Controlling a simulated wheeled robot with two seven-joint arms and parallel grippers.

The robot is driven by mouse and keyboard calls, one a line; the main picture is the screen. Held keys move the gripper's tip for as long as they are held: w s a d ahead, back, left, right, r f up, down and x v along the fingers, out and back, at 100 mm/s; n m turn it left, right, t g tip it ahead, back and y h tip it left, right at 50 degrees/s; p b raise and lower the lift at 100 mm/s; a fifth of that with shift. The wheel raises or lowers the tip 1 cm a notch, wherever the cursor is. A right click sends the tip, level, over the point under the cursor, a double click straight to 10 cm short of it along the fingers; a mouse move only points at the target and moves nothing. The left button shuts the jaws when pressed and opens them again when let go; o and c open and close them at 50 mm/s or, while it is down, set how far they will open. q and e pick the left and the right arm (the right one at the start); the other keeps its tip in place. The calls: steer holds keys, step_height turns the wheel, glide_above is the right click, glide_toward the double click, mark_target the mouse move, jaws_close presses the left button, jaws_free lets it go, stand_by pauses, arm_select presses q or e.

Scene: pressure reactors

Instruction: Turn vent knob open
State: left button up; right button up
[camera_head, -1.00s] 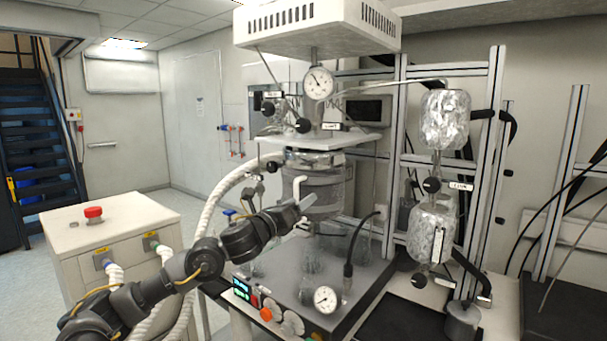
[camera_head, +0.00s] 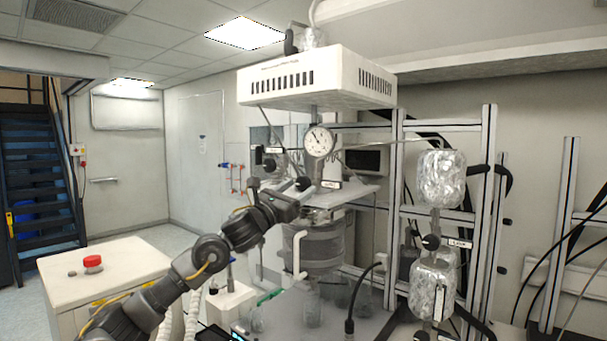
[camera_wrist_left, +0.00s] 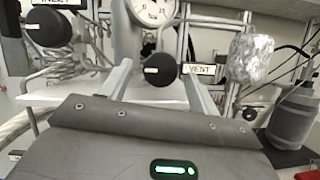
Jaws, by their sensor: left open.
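The vent knob is a round black knob (camera_wrist_left: 160,69) with a small white mark, left of the VENT label (camera_wrist_left: 199,69) in the left wrist view. In the head view the vent knob (camera_head: 303,183) is small, below the pressure gauge. My left gripper (camera_wrist_left: 156,72) is open, and its two pale fingers point at the vent knob, one on each side of it in the picture. I cannot tell whether they touch it. In the head view my left gripper (camera_head: 305,198) is just below the knob, its fingers hard to make out. My right gripper is not in view.
A second black knob (camera_wrist_left: 48,27) sits left of the vent knob, under another label. The gauge (camera_wrist_left: 152,12) is just above. A white shelf (camera_head: 350,192) lies below the knobs. Foil-wrapped vessels (camera_head: 441,178) and a metal frame stand to the right.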

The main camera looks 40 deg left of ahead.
arm_select(q)
steer(key=shift+p+x, duration=0.55)
steer(key=shift+x, duration=0.95)
steer(key=c, duration=1)
